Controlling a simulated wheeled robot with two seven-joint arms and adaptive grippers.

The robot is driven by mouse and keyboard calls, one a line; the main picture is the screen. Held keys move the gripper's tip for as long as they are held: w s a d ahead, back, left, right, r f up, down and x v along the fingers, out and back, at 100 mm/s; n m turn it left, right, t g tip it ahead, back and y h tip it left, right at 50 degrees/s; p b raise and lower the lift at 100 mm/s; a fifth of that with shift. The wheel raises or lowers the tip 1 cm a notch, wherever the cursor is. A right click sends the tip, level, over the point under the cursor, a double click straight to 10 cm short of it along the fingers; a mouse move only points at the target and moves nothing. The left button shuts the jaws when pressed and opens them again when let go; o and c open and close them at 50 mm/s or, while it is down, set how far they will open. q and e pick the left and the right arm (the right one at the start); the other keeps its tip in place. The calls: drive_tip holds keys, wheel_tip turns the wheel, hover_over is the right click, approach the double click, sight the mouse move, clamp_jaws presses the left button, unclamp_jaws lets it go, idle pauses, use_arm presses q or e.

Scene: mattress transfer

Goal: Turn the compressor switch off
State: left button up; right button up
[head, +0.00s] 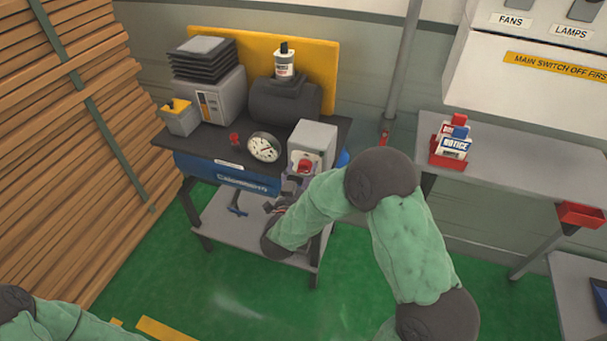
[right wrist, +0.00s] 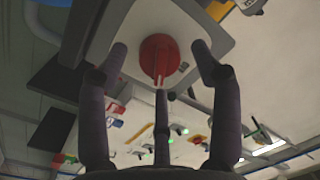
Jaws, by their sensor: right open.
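The compressor stand (head: 245,150) has a dark top and a blue tank below it. A grey switch box (head: 316,138) sits at its front right corner with a red knob (head: 305,165) on its face. The red knob (right wrist: 160,58) fills the middle of the right wrist view on a pale round plate. My right gripper (head: 292,184) is just in front of the switch box, partly hidden by my arm. In the right wrist view its fingers (right wrist: 160,66) are spread open around the knob, with gaps on both sides. My left gripper is out of view.
A pressure gauge (head: 264,147) and a small red valve (head: 234,139) are left of the switch box. A grey bench (head: 510,165) with a red notice holder (head: 433,157) stands at right. Stacked planks (head: 60,150) line the left. Green floor in front is largely clear.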

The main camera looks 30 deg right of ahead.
drive_tip(key=shift+w+d, duration=0.45)
drive_tip(key=shift+d, duration=0.05)
drive_tip(key=c, duration=1.1)
